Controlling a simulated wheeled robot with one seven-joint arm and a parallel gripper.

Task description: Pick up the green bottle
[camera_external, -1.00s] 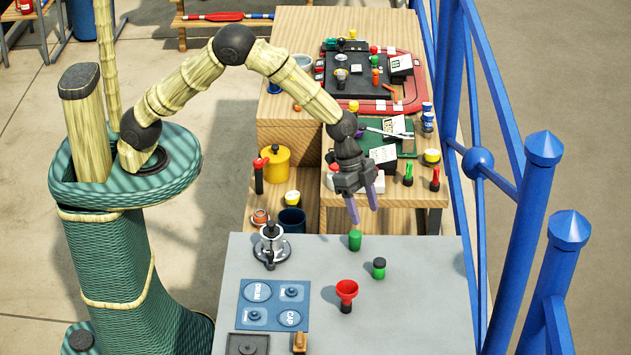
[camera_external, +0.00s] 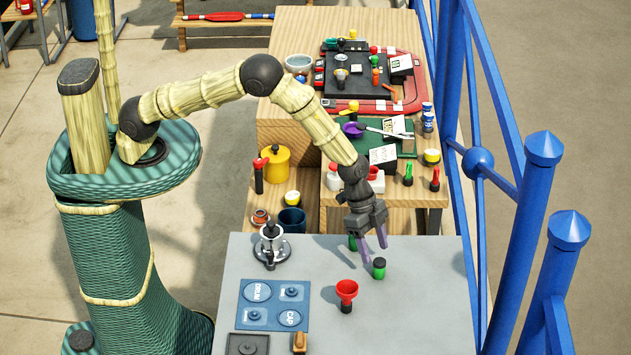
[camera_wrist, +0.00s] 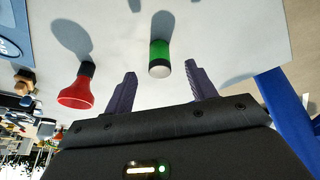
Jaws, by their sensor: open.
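A small green bottle (camera_external: 379,271) with a dark cap stands on the grey counter, just below my gripper (camera_external: 375,250) in the external view. In the wrist view a green cylinder (camera_wrist: 160,50) with a dark band and a pale end lies ahead of the gap between my fingers (camera_wrist: 163,82). It looks like this bottle, with nothing in the grip. My gripper is open and points down. A second green item (camera_external: 352,243) stands just left of the fingers and is partly hidden by them.
A red funnel-shaped item (camera_external: 346,290) stands left of and nearer than the bottle; it also shows in the wrist view (camera_wrist: 75,95). A blue panel (camera_external: 272,305) and a metal press-like piece (camera_external: 271,250) are further left. Blue railings (camera_external: 540,220) stand right. The counter's right part is clear.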

